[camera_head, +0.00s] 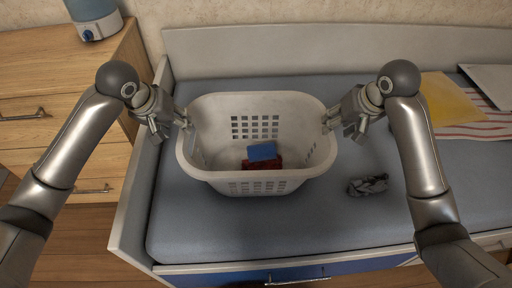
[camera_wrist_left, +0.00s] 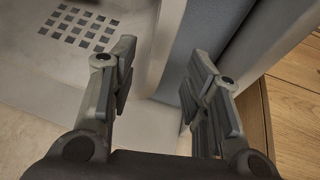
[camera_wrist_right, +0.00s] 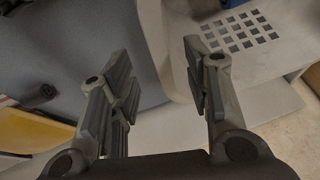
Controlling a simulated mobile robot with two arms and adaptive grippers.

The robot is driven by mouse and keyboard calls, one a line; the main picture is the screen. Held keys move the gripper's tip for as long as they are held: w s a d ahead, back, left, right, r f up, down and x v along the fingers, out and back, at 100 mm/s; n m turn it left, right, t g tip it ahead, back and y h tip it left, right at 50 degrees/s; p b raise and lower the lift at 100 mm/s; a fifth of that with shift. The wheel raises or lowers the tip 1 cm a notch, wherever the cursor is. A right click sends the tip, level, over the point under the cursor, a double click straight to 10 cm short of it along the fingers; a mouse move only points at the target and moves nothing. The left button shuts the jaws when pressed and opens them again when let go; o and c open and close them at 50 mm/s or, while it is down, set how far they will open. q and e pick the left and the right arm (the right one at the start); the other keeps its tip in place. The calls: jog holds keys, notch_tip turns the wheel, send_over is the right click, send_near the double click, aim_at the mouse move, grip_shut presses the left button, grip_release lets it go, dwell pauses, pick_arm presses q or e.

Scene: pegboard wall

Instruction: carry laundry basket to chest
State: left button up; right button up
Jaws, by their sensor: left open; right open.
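A white laundry basket (camera_head: 258,186) with slotted walls stands on the blue-grey mattress. A blue item (camera_head: 262,152) and a dark red item (camera_head: 262,164) lie inside it. My left gripper (camera_head: 174,128) is open at the basket's left rim, and my right gripper (camera_head: 342,124) is open at its right rim. In the left wrist view the basket wall (camera_wrist_left: 158,50) shows beyond and between the open fingers (camera_wrist_left: 155,85). In the right wrist view the basket wall (camera_wrist_right: 155,45) also shows between the open fingers (camera_wrist_right: 158,85). A wooden chest of drawers (camera_head: 60,75) stands at the left.
A bed frame (camera_head: 135,200) surrounds the mattress (camera_head: 300,225). A dark crumpled cloth (camera_head: 368,184) lies right of the basket. A yellow item (camera_head: 445,98) and a striped cloth (camera_head: 485,122) lie further right. A blue-and-white container (camera_head: 95,18) stands on the chest.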

pick_arm(q)
jog(key=x, duration=0.7)
pick_arm(e)
jog(key=x, duration=0.7)
pick_arm(q)
grip_shut()
pick_arm(e)
grip_shut()
pick_arm(q)
jog(key=shift+w, duration=0.1)
pick_arm(e)
jog(key=shift+w, duration=0.1)
